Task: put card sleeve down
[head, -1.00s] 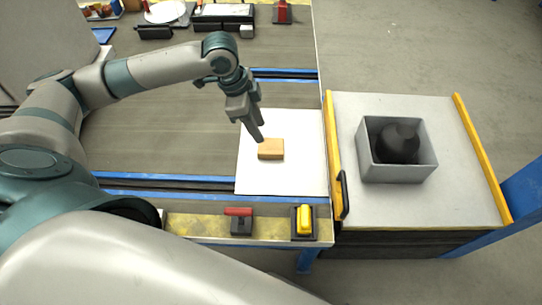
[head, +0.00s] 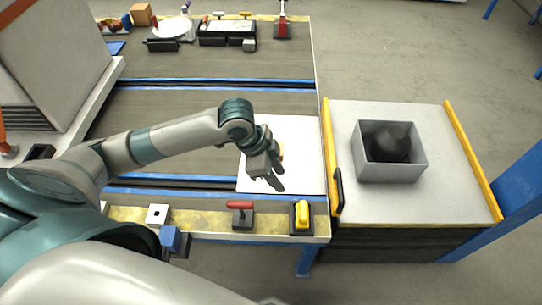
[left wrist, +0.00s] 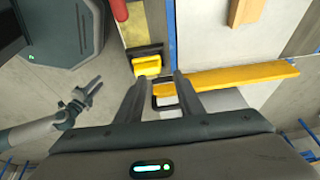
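The tan block that I take for the card sleeve (head: 282,150) lies on the white mat (head: 304,178), mostly hidden behind my left gripper in the head view. A tan piece (left wrist: 243,12) on a pale surface at the top of the left wrist view looks like the same block. My left gripper (head: 278,178) is above the near part of the mat. Its two fingers also show in the left wrist view (left wrist: 160,95), spread apart with nothing between them, away from the block. My right gripper (left wrist: 85,95) shows at the left of the left wrist view, apparently open and empty.
A grey bin (head: 365,171) with a dark round object (head: 390,143) stands on the side cart right of the table. A yellow switch (head: 302,215) and a red-handled switch (head: 240,213) line the near edge. Several items stand at the far edge.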

